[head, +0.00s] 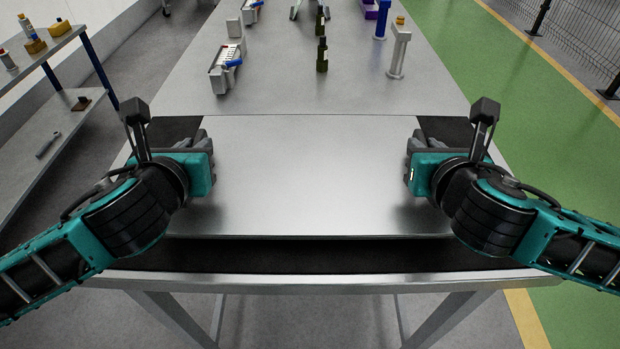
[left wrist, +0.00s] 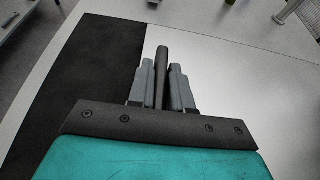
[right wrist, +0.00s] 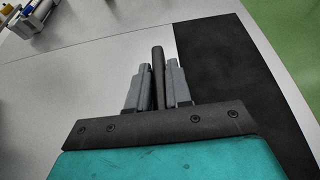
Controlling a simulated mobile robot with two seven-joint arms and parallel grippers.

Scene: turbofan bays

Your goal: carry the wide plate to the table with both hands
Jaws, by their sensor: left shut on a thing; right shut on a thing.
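The wide plate (head: 310,180) is a flat, bright metal sheet lying level between my two grippers, over a dark mat on the near end of the metal table (head: 300,279). My left gripper (head: 209,158) is shut on a dark upright handle (left wrist: 161,68) at the plate's left side. My right gripper (head: 411,160) is shut on a matching handle (right wrist: 158,68) at its right side. The plate also shows in the left wrist view (left wrist: 235,90) and right wrist view (right wrist: 85,85). I cannot tell whether the plate touches the mat.
The dark mat (head: 310,254) shows around the plate. A shelf rack (head: 45,55) stands at left; a green walkway (head: 540,130) runs at right.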

